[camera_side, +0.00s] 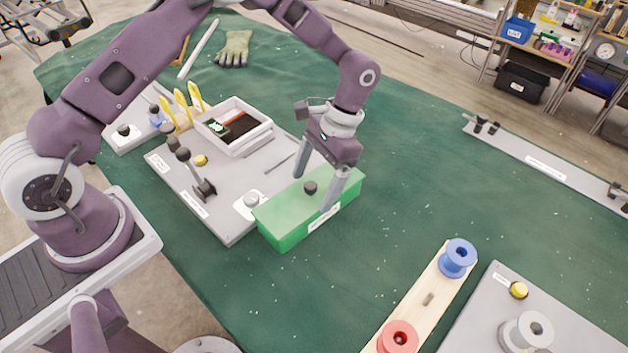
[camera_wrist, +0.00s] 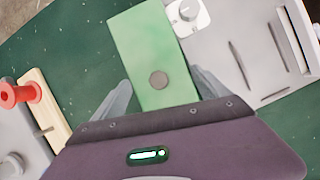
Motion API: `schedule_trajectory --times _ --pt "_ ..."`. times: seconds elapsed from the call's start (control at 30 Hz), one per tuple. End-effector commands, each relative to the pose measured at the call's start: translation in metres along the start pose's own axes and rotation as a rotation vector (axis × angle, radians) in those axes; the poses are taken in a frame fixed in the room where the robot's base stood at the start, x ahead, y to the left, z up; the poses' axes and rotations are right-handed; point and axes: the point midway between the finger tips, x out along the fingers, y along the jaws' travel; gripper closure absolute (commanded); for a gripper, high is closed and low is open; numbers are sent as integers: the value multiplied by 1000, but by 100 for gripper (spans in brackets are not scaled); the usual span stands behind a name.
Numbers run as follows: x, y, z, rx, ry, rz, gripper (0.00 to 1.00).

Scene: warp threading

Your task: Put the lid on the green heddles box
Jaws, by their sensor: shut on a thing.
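The green heddles box (camera_side: 289,236) stands on the green cloth at the middle of the side view, with a white label on its near long side. Its light green lid (camera_side: 283,207) with a dark round knob lies flat over the top, and no gap between lid and box shows. The lid also fills the upper middle of the wrist view (camera_wrist: 146,48). My gripper (camera_side: 312,192) points down over it, one finger along each long side with the knob between them. It is shut across the lid's width; how far the fingertips reach down the box is hard to tell.
A grey panel (camera_side: 224,226) with levers and a knob lies close against the box's left end. A white tray (camera_side: 262,139) stands behind. A wooden strip (camera_side: 421,291) with blue and red spools lies at front right. The cloth right of the box is clear.

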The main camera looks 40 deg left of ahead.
Motion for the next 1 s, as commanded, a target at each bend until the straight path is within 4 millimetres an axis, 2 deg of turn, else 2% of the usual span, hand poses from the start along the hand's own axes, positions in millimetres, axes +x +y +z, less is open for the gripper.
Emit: schedule_trajectory --times 0.43,0.47,0.53,0.87,1.0 --pt "2 0 -1 0 0 0 67" --pt "2 0 -1 0 0 0 13" --pt "2 0 -1 0 0 0 0" --pt "2 0 -1 0 0 0 0" --pt "-5 0 2 0 1 0 0"
